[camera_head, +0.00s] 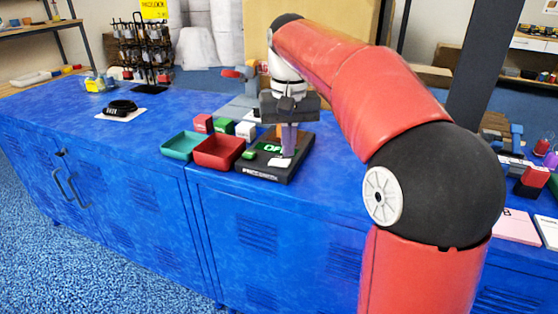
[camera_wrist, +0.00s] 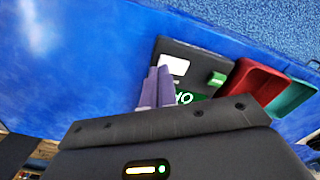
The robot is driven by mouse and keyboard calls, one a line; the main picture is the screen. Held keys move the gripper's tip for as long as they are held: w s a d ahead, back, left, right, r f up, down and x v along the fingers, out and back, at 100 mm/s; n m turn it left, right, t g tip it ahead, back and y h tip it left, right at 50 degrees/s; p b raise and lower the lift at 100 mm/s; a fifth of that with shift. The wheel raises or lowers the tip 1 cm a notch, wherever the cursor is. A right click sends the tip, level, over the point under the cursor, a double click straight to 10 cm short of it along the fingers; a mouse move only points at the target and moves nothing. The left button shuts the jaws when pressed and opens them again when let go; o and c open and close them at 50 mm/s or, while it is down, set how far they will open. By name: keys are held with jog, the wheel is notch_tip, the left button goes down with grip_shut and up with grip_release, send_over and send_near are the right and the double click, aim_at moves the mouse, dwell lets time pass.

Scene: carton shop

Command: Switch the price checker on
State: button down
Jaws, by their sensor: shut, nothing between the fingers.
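The price checker (camera_head: 268,174) is a flat black device on the blue cabinet top, with lettering on its front edge. It carries a white plate (camera_head: 280,162), a small green block (camera_head: 249,155) and a green panel (camera_head: 270,148) with white letters partly hidden by my fingers. In the wrist view, the device (camera_wrist: 198,60) shows the white plate (camera_wrist: 173,64), green block (camera_wrist: 217,79) and part of the panel. My gripper (camera_head: 288,156) points down over the device, its purple fingers shut and empty. The tips (camera_wrist: 158,72) are close to the white plate; I cannot tell whether they touch.
A red tray (camera_head: 218,152) and a teal tray (camera_head: 181,146) stand left of the device. Red, green and white boxes (camera_head: 224,126) are behind them. A black round item (camera_head: 121,107) lies farther left. The cabinet top between is clear.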

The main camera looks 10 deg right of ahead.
aim_at(288, 162)
jog(key=shift+f+b, duration=0.7)
jog(key=shift+f, duration=0.4)
dwell(0.5)
notch_tip(288, 162, up, 5)
jog(key=p, duration=0.5)
jog(key=shift+r, duration=1.05)
jog(key=s+f+t, duration=0.2)
jog(key=s+f, duration=0.2)
jog(key=s, duration=0.3)
jog(key=s+f+t, duration=0.1)
jog(key=s+f, duration=0.3)
jog(key=s, duration=0.3)
jog(key=s+f+n+t, duration=0.1)
jog(key=s+f+t, duration=0.1)
jog(key=s+f, duration=0.3)
jog(key=s, duration=0.3)
jog(key=shift+t, duration=0.3)
